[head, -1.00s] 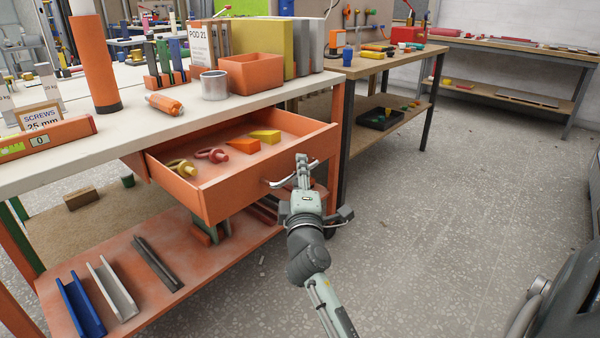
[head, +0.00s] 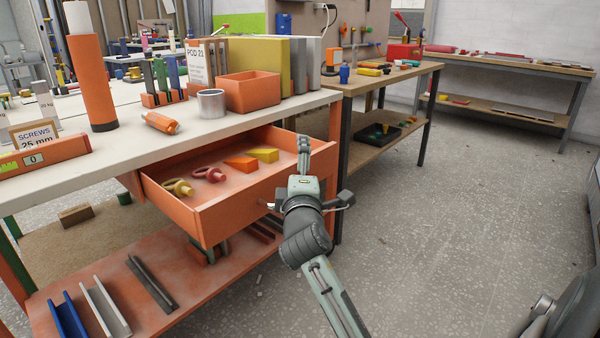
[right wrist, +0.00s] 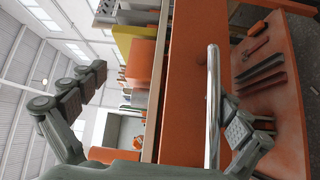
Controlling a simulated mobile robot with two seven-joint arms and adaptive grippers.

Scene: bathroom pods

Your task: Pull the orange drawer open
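The orange drawer (head: 255,205) stands partly open under the white worktop. Two eye bolts, yellow (head: 178,187) and red (head: 210,174), and two wedges, orange (head: 240,163) and yellow (head: 263,155), lie in it. My right gripper (head: 318,180) is at the drawer front and hides most of the handle in the head view. In the right wrist view its fingers are wide apart, and the metal bar handle (right wrist: 213,105) runs between them, close to the right-hand finger. I cannot tell whether that finger touches it. My left gripper is out of view.
The worktop holds an orange bin (head: 248,92), a metal ring (head: 211,103) and an orange cylinder (head: 92,75). A lower shelf (head: 185,275) carries metal channels. A wooden table (head: 375,85) stands just right of the drawer. The floor (head: 460,220) at right is clear.

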